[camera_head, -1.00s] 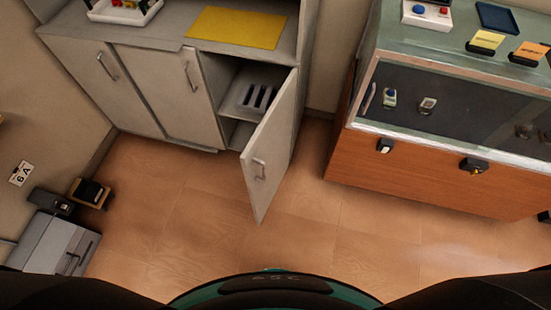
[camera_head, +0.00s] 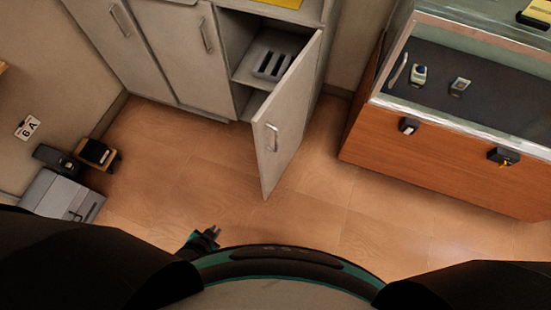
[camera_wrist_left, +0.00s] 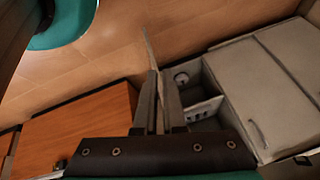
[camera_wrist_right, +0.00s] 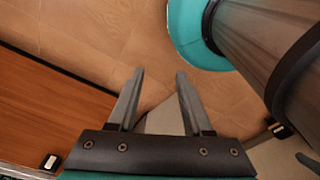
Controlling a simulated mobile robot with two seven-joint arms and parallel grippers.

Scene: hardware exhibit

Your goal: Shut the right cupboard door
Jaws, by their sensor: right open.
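The right cupboard door (camera_head: 290,125) is grey with a metal handle and stands wide open, swung out over the floor. Its cupboard (camera_head: 243,20) shows an open inside with a pale slotted thing (camera_head: 272,64) on a shelf. My left gripper (camera_head: 212,232) is low in the head view, in front of the door and apart from it. In the left wrist view its fingers (camera_wrist_left: 159,90) are close together, with the thin door (camera_wrist_left: 150,48) beyond their tips. My right gripper (camera_wrist_right: 160,85) is open and empty in its wrist view; the head view does not show it.
Two other cupboard doors (camera_head: 185,55) are shut on the left. A wood-and-glass display case (camera_head: 440,160) stands at the right. A grey box (camera_head: 60,195) and a small stool (camera_head: 97,155) are at the left wall. The floor before the door is clear.

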